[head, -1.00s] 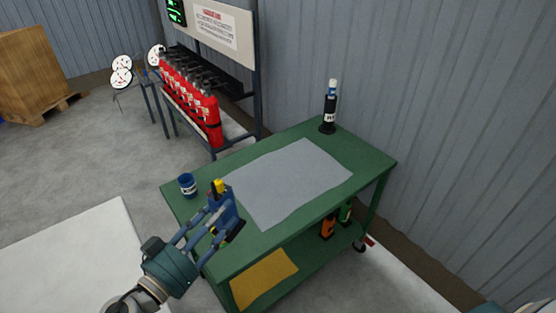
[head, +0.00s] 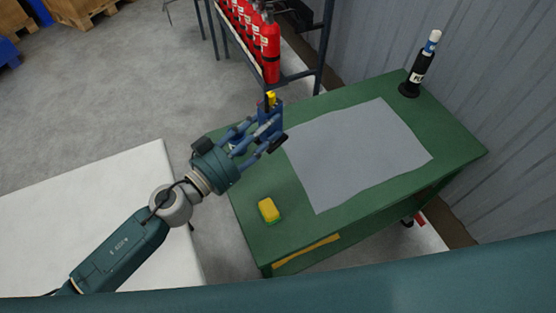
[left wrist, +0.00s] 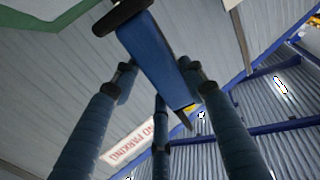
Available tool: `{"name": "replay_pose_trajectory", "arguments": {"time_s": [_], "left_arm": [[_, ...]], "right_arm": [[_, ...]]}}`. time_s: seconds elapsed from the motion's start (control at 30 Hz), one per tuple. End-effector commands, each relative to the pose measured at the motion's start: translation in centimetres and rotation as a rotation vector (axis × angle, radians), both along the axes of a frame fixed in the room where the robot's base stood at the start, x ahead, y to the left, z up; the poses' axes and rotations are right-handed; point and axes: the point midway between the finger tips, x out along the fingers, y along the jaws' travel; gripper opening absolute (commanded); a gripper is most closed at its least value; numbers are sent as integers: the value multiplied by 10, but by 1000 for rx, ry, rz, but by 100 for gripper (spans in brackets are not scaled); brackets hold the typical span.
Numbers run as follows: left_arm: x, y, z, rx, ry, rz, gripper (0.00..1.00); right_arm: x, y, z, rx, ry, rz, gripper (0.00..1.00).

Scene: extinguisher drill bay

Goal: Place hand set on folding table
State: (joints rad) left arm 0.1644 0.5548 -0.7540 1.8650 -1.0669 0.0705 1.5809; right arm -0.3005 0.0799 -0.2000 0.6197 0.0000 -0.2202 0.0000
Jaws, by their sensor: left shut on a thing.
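The hand set (head: 271,112) looks like a blue block-shaped holder with yellow and dark pieces at its top. My left gripper (head: 266,133) is shut on it, over or above the left corner of the green cart; the exact height is hard to tell. In the left wrist view the blue body of the hand set (left wrist: 155,60) sits between my fingers, with a dark part at its upper end. A white flat top, probably the folding table (head: 95,215), is at the left, bare where it shows, partly behind my left arm. My right gripper is out of view.
The green cart (head: 275,238) carries a grey mat (head: 355,150), a yellow-green sponge (head: 268,209) and a dark bottle-like thing (head: 417,72) at the far right. Red extinguishers (head: 268,45) stand on a rack behind. Open floor lies between the white top and the rack.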

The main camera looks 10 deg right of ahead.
Motion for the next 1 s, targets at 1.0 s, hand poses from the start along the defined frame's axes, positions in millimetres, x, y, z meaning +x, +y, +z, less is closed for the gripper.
{"name": "replay_pose_trajectory", "arguments": {"time_s": [1.0], "left_arm": [[1,0,-171,-4,-3,0,0]], "right_arm": [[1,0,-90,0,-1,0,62]]}}
